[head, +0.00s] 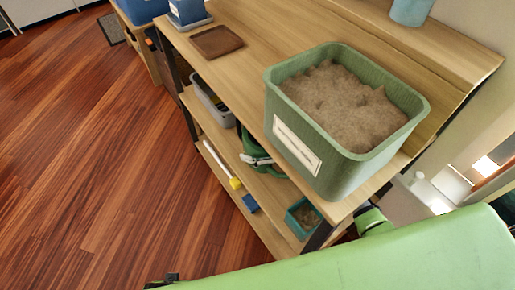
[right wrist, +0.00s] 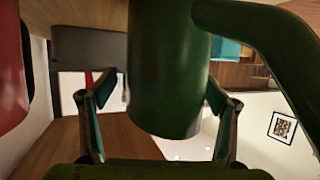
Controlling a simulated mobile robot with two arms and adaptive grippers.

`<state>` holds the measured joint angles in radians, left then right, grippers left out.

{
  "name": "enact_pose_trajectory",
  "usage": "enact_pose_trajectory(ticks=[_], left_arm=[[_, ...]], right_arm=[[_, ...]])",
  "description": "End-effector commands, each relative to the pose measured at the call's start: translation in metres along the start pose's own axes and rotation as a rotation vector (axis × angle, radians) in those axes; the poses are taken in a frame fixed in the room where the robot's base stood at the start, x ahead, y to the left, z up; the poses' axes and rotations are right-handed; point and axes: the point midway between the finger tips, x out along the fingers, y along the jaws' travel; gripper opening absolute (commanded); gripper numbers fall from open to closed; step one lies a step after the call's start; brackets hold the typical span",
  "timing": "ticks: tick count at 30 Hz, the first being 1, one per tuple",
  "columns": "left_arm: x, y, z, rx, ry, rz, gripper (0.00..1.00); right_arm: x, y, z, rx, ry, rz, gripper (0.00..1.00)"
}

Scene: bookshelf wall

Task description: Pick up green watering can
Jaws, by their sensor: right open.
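The green watering can (head: 249,143) stands on the middle shelf under the bench top in the head view, partly hidden by the top and the box above. In the right wrist view its dark green round body (right wrist: 165,75) fills the middle, with a curved green part, handle or spout, to its right. My right gripper (right wrist: 158,100) is open, one finger on each side of the body; contact cannot be told. In the head view grey and black parts of my right gripper (head: 258,160) show small at the can. My left gripper does not show clearly.
A large green box of soil (head: 340,170) stands on the bench top, with a brown tray (head: 216,41) farther back. Lower down are a grey bin (head: 212,100), a blue block (head: 251,203) and a teal tray (head: 292,222). The wooden floor left of the shelves is clear.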

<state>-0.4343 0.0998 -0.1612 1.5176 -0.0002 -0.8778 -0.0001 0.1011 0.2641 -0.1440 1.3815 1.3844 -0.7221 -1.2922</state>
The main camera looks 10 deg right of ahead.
Motion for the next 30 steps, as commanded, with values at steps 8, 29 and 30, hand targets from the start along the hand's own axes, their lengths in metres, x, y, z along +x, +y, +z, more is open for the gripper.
enact_pose_trajectory(ticks=[8, 29, 30], left_arm=[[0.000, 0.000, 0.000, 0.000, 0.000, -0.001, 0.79], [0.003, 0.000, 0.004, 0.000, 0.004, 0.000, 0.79], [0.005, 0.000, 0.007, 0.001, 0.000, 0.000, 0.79]], right_arm=[[0.000, 0.000, 0.000, 0.000, 0.000, 0.000, 0.52], [-0.008, 0.002, -0.021, -0.004, 0.007, 0.002, 0.34], [-0.010, 0.002, -0.025, -0.004, 0.007, 0.002, 0.34]])
